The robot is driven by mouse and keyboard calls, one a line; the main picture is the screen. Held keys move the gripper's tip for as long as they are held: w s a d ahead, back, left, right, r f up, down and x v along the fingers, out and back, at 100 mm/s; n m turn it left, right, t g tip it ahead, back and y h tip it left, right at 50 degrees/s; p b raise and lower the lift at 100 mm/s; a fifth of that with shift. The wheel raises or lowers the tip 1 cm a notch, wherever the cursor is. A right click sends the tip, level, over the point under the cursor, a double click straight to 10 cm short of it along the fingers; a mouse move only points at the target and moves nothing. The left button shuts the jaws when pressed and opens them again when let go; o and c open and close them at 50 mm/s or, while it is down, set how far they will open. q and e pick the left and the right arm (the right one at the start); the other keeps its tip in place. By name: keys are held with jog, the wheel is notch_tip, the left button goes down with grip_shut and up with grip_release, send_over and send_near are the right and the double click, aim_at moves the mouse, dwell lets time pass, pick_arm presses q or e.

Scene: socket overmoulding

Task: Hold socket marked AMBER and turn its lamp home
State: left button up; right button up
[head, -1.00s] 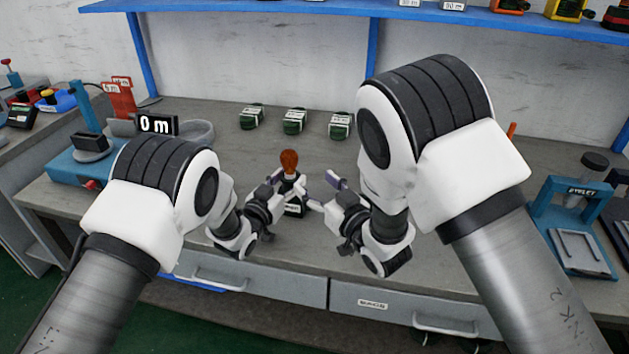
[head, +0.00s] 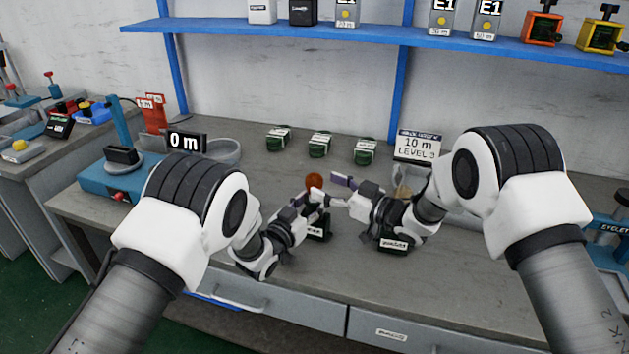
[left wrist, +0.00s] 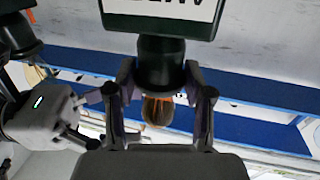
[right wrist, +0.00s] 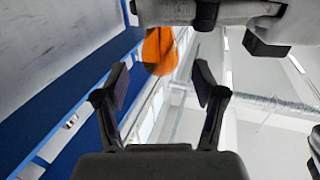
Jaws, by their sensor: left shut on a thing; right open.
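The orange-red lamp (head: 314,181) stands upright on a dark green socket (head: 319,229) with a white label at the middle of the bench. The label is too small to read here. In the left wrist view, the socket (left wrist: 158,18) has its label cut by the frame edge. My left gripper (head: 311,198) is shut on the socket's neck (left wrist: 161,62), and the lamp (left wrist: 158,110) sticks out past the fingers. My right gripper (head: 340,190) is open beside the lamp. In the right wrist view, the lamp (right wrist: 159,50) shows just beyond the open fingertips.
Another labelled dark green socket (head: 396,245) stands under my right arm. Three more green sockets (head: 278,140) (head: 320,145) (head: 365,151) stand behind. A sign (head: 418,145) and grey tray (head: 460,200) are at the right, a blue press (head: 115,180) at the left.

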aim_at(319, 185)
jog(key=x, duration=0.4)
jog(key=c, duration=1.2)
jog(key=m+t+h, duration=0.3)
jog(key=shift+a+t+h, duration=0.25)
jog(key=shift+t+h, duration=0.15)
jog(key=shift+d+m+t+h, duration=0.15)
jog(key=shift+m+t+h, duration=0.35)
jog(key=shift+m+h, duration=0.3)
